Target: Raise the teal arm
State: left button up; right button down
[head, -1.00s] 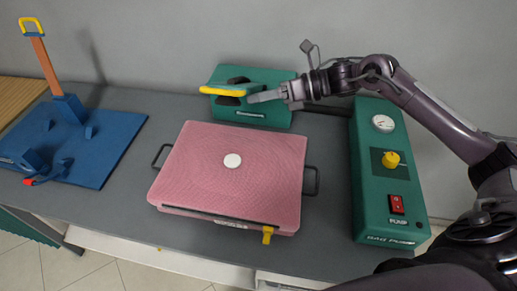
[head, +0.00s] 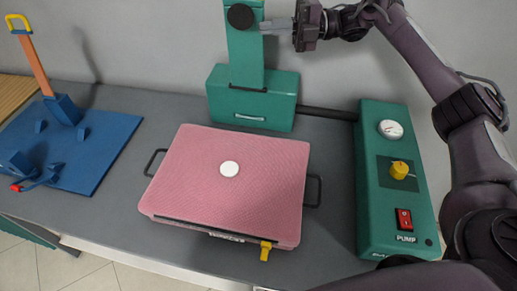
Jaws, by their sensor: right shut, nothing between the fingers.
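The teal arm (head: 246,60) stands upright on its teal base box (head: 250,105) behind the pink pad. A round dark disc shows on it near the top edge of the head view, and its upper end is cut off by that edge. My right gripper (head: 266,26) is shut and empty. Its fingertips are at the right side of the raised arm, just beside the dark disc; I cannot tell whether they touch it. My left gripper is out of view.
A pink pad (head: 260,190) with a white disc lies in front of the base. A teal pump box (head: 375,220) with gauge, yellow knob and red switch stands right. A blue board (head: 110,155) with an orange lever (head: 35,68) lies left. Bare grey table shows between them.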

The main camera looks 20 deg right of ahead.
jog(key=w+d+m, duration=0.1)
jog(key=m, duration=0.1)
jog(key=w+m+y+b, duration=0.1)
jog(key=m, duration=0.1)
jog(key=w+d+m+t, duration=0.1)
jog(key=m, duration=0.1)
jog(key=shift+w+d+r+y+b, duration=0.15)
jog(key=shift+w+d+y+b, duration=0.15)
jog(key=shift+w+y+b, duration=0.1)
jog(key=shift+d+r, duration=0.15)
jog(key=shift+r, duration=0.1)
notch_tip(320, 180, up, 19)
jog(key=shift+a+r, duration=0.2)
jog(key=shift+a, duration=0.05)
dwell(0.4)
jog(key=shift+s, duration=0.1)
dwell(0.4)
